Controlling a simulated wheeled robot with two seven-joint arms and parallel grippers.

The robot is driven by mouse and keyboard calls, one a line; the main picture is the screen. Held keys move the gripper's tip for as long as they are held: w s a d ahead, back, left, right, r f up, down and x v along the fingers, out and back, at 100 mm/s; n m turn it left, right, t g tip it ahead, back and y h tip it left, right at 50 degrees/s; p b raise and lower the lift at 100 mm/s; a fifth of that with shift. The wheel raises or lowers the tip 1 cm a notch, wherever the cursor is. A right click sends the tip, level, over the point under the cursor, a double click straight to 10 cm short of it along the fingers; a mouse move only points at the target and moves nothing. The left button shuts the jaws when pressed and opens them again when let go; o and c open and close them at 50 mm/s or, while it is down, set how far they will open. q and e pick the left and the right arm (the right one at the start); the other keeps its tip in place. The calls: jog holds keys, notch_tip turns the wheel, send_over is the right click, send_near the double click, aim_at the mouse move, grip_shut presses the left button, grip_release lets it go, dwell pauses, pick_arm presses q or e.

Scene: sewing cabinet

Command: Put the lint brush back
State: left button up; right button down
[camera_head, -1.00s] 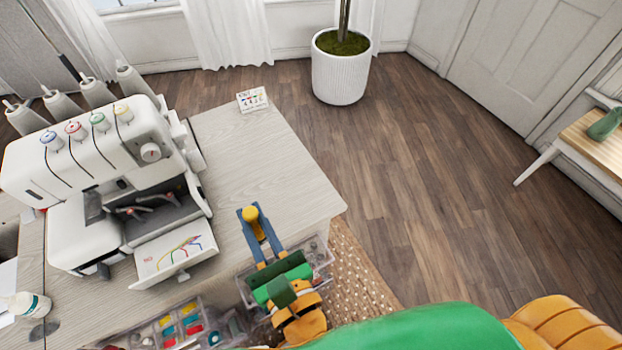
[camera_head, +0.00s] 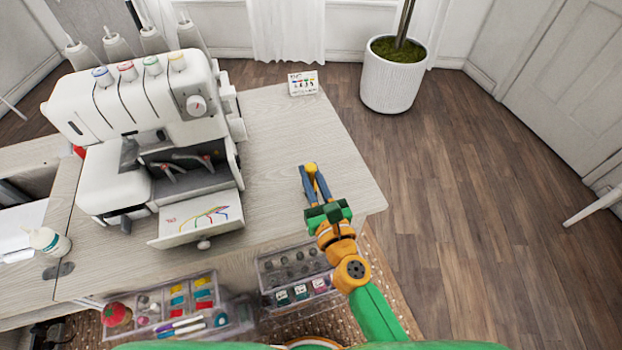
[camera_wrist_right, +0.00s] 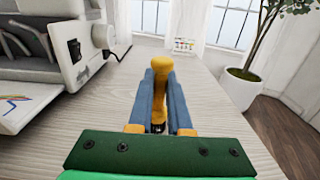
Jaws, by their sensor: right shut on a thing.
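The lint brush (camera_head: 310,169) is a thin thing with a rounded yellow-orange handle. In the right wrist view its yellow handle (camera_wrist_right: 160,66) stands up between my fingers; its lower end is mostly hidden. My right gripper (camera_head: 313,186) is shut on it, with blue fingers on both sides. The gripper is over the right part of the pale wooden table (camera_head: 275,135); I cannot tell how high the brush is above the top. My left gripper is not in view.
A white overlock machine (camera_head: 150,120) with an open front flap stands left of the gripper. Clear boxes hold bobbins (camera_head: 290,268) and coloured supplies (camera_head: 185,300) at the table's near edge. A small card (camera_head: 303,83) lies at the back. The tabletop around the gripper is clear.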

jog(key=c, duration=1.3)
grip_release()
jog(key=shift+f, duration=0.1)
jog(key=o, duration=0.5)
jog(key=shift+c, duration=0.2)
jog(key=shift+r, duration=0.25)
jog(key=b+v, duration=0.3)
jog(key=v, duration=0.9)
